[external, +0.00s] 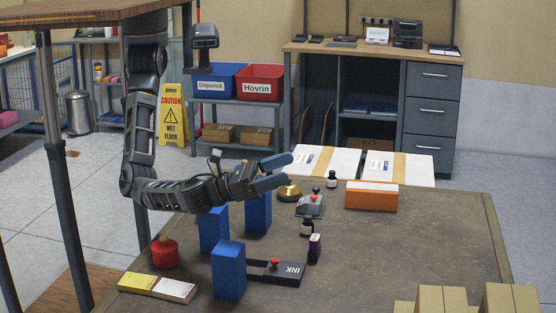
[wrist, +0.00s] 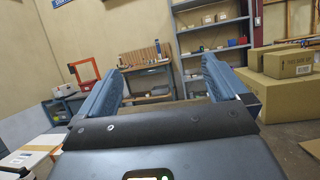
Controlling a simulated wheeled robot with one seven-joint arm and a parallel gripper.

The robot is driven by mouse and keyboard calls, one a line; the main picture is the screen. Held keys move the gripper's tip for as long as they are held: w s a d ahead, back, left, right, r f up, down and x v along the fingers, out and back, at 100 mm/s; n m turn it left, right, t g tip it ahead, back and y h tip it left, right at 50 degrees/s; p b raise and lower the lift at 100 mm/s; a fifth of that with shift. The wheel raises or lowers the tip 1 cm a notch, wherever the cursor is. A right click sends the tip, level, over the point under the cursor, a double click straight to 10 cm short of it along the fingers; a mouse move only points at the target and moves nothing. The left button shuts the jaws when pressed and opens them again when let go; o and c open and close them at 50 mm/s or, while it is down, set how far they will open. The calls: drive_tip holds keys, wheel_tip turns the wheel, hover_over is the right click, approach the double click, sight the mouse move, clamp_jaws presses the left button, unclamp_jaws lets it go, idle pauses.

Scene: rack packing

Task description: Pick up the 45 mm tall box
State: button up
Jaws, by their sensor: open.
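Several box-shaped things stand on the brown table (external: 400,250); no height label is readable, so I cannot tell which is 45 mm tall. In the external view, a blue box (external: 229,272) stands upright at the front. Another blue box (external: 213,230) stands behind it to the left, and a third blue box (external: 258,214) to the right of that one. An orange box (external: 371,197) with a pale top lies at the back right. My gripper (external: 288,167) is open and empty, above the table's far left part. The wrist view shows its spread fingers (wrist: 160,68) with none of these boxes between them.
A brass bell (external: 289,190), stamp (external: 311,205), dark bottles (external: 307,228), ink pad (external: 284,273), red jar (external: 165,252) and a flat yellow-and-white item (external: 157,287) share the table. Cardboard boxes (external: 497,298) fill the front right corner. The table's right middle is clear.

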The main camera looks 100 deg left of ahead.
drive_tip(key=s+d+f+g+h, duration=0.2)
drive_tip(key=s+d+f, duration=0.5)
drive_tip(key=g+b, duration=0.2)
approach(228, 248)
drive_tip(key=w, duration=0.2)
drive_tip(key=shift+m+h, duration=0.4)
drive_tip(key=w, duration=0.8)
drive_tip(key=shift+a+f+p, duration=0.15)
drive_tip(key=shift+f+p, duration=0.05)
drive_tip(key=shift+p, duration=0.15)
drive_tip(key=c, duration=1.6)
drive_tip(key=shift+c, duration=0.4)
drive_tip(key=shift+r, duration=0.15)
